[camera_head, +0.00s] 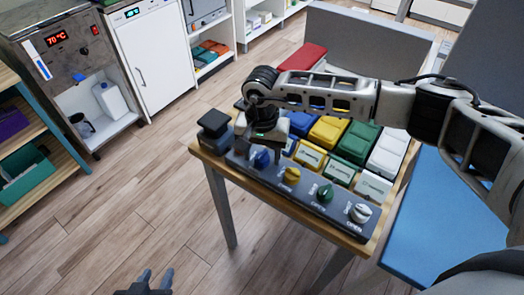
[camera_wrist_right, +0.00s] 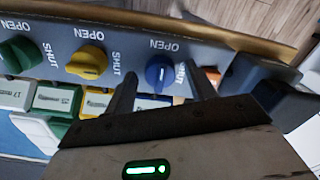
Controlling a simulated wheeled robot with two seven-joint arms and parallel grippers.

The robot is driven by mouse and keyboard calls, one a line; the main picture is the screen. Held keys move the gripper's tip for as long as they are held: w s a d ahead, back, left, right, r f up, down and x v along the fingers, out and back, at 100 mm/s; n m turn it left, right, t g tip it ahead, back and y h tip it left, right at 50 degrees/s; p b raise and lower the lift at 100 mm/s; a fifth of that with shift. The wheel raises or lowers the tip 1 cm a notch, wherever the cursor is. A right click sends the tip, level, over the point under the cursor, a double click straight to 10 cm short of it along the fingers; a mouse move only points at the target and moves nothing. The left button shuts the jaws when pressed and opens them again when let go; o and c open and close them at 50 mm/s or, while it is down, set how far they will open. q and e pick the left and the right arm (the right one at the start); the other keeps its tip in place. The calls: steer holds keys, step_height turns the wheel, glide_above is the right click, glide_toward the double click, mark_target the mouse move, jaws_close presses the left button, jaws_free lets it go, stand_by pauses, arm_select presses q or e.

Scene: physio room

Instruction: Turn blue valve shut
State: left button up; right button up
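The blue valve (camera_head: 262,159) is a round knob at the left end of a grey panel (camera_head: 315,205) on the table's front edge. It also shows in the right wrist view (camera_wrist_right: 159,72), with an OPEN label beside it and a SHUT label partly hidden by a finger. My right gripper (camera_head: 264,146) is above the panel's left end, over the blue valve. In the wrist view its fingers (camera_wrist_right: 163,76) are apart, with the blue knob between their tips; contact cannot be told. My left gripper (camera_head: 156,280) is low at the bottom edge, fingers apart and empty.
Yellow (camera_head: 291,175), green (camera_head: 325,193) and white (camera_head: 360,213) valves follow to the right. Several coloured boxes stand behind the panel. A dark block (camera_head: 214,125) is close on the left. A blue padded surface (camera_head: 435,220) lies right; the floor left is clear.

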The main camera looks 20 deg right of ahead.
steer(key=c, duration=0.9)
